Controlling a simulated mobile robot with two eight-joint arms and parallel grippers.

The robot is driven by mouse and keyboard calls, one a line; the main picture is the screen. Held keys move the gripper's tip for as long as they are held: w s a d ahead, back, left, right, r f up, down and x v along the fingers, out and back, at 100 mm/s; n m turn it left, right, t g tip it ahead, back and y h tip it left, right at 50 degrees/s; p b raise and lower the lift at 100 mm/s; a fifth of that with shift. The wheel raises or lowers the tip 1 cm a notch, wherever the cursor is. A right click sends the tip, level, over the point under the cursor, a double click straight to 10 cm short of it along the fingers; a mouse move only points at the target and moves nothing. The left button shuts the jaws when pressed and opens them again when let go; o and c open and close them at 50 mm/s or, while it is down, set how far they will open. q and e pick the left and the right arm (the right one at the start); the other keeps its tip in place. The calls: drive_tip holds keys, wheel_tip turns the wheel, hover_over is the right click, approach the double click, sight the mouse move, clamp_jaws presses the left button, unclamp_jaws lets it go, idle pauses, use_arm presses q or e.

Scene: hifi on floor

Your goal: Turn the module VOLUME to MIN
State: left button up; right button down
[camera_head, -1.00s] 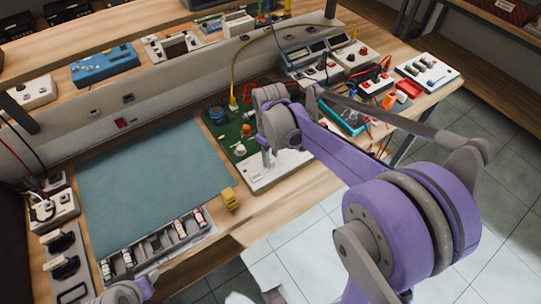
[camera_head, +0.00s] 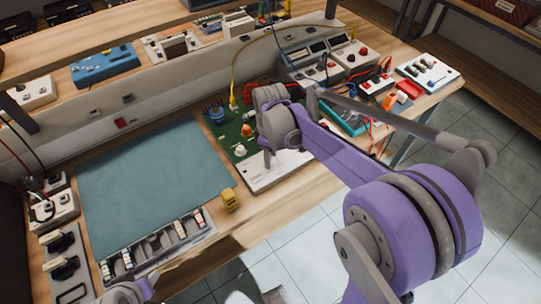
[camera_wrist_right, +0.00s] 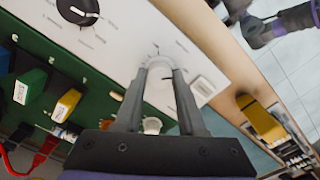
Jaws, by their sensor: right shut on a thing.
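The module is a white panel (camera_head: 282,170) at the front of a green board (camera_head: 226,140), right of the mat. In the right wrist view the panel (camera_wrist_right: 130,40) shows a black knob (camera_wrist_right: 77,9) and a pale round knob (camera_wrist_right: 159,88) with marks around it. My right gripper (camera_head: 268,160) is shut on the pale knob, its two fingers (camera_wrist_right: 160,72) on either side. The printed labels are too small to read, and the fingers hide part of the knob. My left gripper (camera_head: 135,291) shows only partly at the bottom left edge; its fingers are unclear.
A white rectangular switch (camera_wrist_right: 203,87) sits near the held knob. A yellow block (camera_head: 230,199) stands close to the module's left. A tray of small parts (camera_head: 160,245) lies before the bare blue-grey mat (camera_head: 150,180). Red and black leads and instruments crowd the right side.

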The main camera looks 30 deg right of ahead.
drive_tip(key=c, duration=0.5)
unclamp_jaws()
wheel_tip(320, 180, up, 11)
drive_tip(key=shift+p, duration=0.4)
drive_tip(key=shift+s+f, duration=0.1)
